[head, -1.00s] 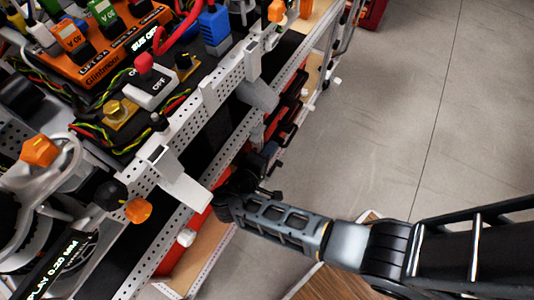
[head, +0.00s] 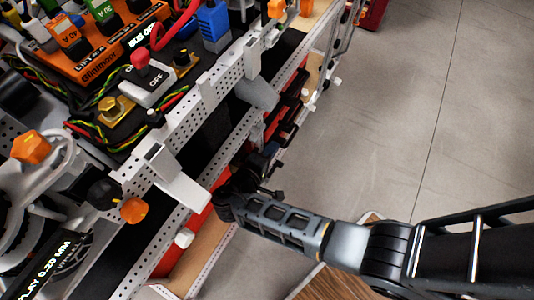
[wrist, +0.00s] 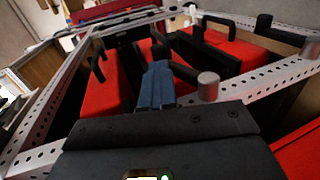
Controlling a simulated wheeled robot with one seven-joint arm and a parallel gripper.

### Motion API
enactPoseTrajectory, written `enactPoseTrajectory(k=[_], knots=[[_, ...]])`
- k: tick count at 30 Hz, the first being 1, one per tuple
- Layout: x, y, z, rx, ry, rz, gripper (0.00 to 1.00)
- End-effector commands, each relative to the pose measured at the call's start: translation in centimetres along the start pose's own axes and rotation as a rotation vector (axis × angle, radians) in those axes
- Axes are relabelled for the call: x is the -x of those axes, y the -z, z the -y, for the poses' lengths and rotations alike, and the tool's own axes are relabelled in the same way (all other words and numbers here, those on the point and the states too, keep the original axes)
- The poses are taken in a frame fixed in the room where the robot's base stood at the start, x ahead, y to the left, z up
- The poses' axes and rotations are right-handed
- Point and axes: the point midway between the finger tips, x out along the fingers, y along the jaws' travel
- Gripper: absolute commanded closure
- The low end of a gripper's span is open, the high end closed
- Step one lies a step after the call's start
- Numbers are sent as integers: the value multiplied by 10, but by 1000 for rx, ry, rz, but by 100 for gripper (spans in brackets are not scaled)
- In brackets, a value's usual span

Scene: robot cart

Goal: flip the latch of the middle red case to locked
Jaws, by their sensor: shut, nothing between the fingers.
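Red cases with black handles sit on the cart's lower shelf. In the head view, my gripper (head: 262,172) reaches in at the cart's side, and a red case (head: 188,236) shows below the rail.
A perforated metal rail (wrist: 258,82) with a grey round knob (wrist: 208,86) is close to the right of my fingers. White brackets (head: 180,186) jut from the cart's upper rail. Open floor (head: 385,110) is to the right.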

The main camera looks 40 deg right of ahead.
Motion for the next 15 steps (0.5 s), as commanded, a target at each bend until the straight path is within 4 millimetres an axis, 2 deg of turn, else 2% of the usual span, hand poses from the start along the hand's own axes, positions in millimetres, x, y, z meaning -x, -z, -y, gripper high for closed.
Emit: enactPoseTrajectory(k=[7, 15], knots=[[-5, 0, 10, 1, 1, 0, 100], [-6, 0, 11, 1, 1, 0, 100]])
